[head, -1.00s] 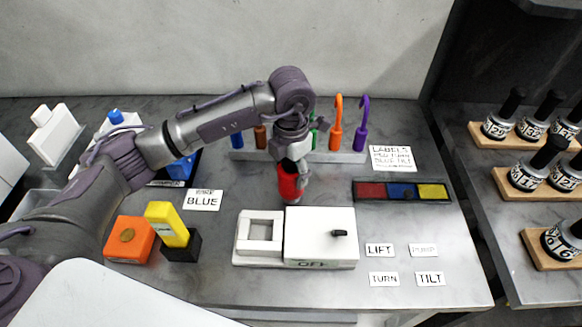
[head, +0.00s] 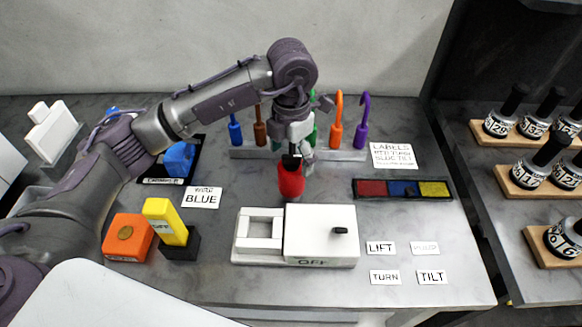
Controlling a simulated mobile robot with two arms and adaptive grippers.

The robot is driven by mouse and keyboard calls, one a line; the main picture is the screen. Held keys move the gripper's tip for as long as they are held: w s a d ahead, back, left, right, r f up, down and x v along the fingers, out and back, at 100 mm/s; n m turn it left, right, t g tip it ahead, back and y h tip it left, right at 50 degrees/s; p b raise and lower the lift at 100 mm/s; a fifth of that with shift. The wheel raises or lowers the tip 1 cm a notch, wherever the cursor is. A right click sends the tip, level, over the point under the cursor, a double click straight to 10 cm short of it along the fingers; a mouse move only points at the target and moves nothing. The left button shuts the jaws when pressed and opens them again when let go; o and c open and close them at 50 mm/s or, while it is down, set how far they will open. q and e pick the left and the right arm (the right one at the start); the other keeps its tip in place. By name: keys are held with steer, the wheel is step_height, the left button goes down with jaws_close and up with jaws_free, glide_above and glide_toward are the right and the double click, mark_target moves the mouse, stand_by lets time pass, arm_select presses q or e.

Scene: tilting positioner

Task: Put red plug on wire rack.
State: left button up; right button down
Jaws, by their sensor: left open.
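The red plug (head: 291,183), a rounded red piece with a dark top, stands behind the white box marked OFF. My left gripper (head: 298,166) points down just above and behind the plug. Its jaws are open, and the plug's red body shows clear below them; whether a finger touches its dark top I cannot tell. The likely wire rack is a low grey rail (head: 349,155) at the back, with blue, brown, green, orange and purple upright pieces along it. My arm hides its middle. My right gripper is out of view.
The white OFF box (head: 320,235) is in front of the plug. A tray with red, blue and yellow fields (head: 402,190) lies right. An orange block (head: 128,238) and a yellow piece (head: 165,222) stand left. Labelled jars (head: 541,165) fill the right-hand table.

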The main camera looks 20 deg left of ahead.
arm_select(q)
step_height(320, 180, up, 7)
steer(key=shift+f+b, duration=0.1)
steer(key=shift+b, duration=0.45)
steer(key=shift+r, duration=0.7)
